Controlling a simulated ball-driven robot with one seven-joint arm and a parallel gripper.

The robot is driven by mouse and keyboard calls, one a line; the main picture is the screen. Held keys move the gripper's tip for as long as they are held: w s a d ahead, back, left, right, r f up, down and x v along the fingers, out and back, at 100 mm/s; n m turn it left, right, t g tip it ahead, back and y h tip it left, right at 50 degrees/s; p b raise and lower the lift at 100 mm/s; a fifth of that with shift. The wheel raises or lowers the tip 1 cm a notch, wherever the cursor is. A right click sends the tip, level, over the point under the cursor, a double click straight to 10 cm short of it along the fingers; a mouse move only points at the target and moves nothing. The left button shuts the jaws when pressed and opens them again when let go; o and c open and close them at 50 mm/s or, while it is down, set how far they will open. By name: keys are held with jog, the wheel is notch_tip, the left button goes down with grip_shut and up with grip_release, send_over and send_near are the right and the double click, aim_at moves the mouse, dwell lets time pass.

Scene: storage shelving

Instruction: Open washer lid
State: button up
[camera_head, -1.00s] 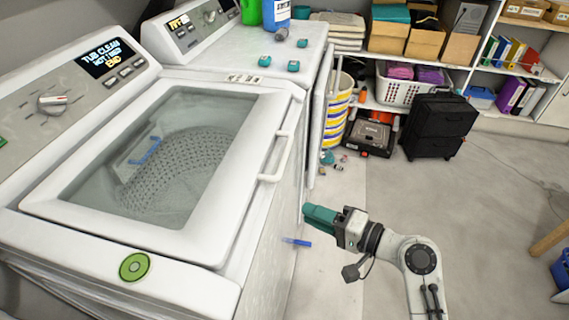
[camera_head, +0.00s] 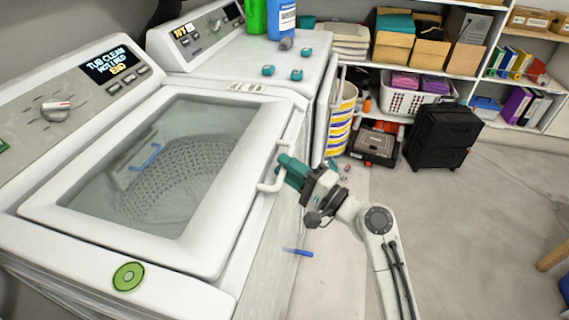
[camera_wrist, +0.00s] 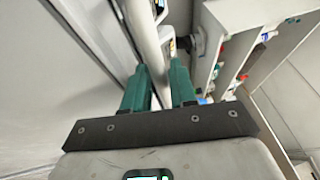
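The washer lid (camera_head: 212,254) is down on the front washer, a white frame around a glass panel. The perforated drum shows through the glass. A white bar handle (camera_head: 266,187) sticks out from the lid's right edge. My gripper (camera_head: 284,165) has teal fingers and is at the handle's upper part, just right of the lid. In the wrist view my gripper (camera_wrist: 160,68) has its two fingers apart, and the white handle bar (camera_wrist: 148,42) runs between or just beyond their tips. I cannot tell whether they touch it.
The control panel (camera_head: 85,90) is at the left. A second white machine (camera_head: 235,60) behind carries bottles and small teal items. A striped basket (camera_head: 340,120), a toolbox (camera_head: 374,143) and a black suitcase (camera_head: 440,137) stand at the back. Floor at right is clear.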

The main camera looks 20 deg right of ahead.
jog(key=shift+w+a+r, duration=0.1)
jog(key=shift+w+a, duration=0.2)
jog(key=shift+w, duration=0.15)
grip_shut()
